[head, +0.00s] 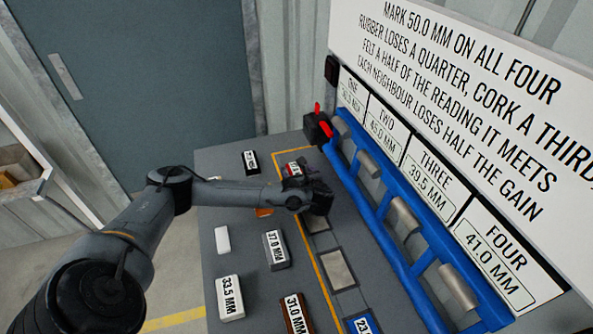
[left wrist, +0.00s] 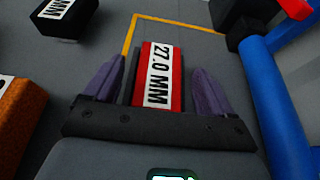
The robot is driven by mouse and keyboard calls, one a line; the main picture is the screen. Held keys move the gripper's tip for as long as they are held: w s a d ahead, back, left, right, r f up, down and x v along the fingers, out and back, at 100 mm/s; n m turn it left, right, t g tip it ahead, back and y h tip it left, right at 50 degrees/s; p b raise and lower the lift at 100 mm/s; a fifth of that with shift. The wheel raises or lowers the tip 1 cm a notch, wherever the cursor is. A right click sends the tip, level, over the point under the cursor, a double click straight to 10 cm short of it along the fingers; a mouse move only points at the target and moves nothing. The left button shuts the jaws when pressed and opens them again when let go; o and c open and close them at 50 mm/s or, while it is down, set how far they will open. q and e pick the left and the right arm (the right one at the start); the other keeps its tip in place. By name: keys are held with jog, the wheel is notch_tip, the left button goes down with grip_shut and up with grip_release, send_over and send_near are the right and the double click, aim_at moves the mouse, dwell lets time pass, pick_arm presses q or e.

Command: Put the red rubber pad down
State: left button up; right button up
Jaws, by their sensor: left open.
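The red rubber pad (left wrist: 159,75), with a white label reading 27.0 MM, lies between the fingers of my left gripper (left wrist: 152,85) in the left wrist view. The fingers are open, with a gap on the right side of the pad. It seems to rest on the table surface inside the corner of the yellow line. In the head view the pad (head: 294,168) shows partly behind my left gripper (head: 318,198), near the far end of the blue rack. I do not see my right gripper.
A blue rack (head: 385,210) with metal cylinders runs along the right, below a white sign (head: 470,80). Labelled blocks stand left of the yellow line: black (head: 251,162), grey 37.0 MM (head: 276,250), white 33.5 MM (head: 229,297), brown 31.0 MM (head: 295,314). Grey square plates (head: 337,269) lie beside the rack.

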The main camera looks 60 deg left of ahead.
pick_arm(q)
jog(key=p+v, duration=0.1)
jog(key=v, duration=0.7)
jog(key=shift+d+r+p, duration=0.1)
jog(key=shift+d+p, duration=0.2)
jog(key=shift+s+d+r, duration=0.1)
jog(key=shift+d+r, duration=0.05)
jog(key=shift+d, duration=0.3)
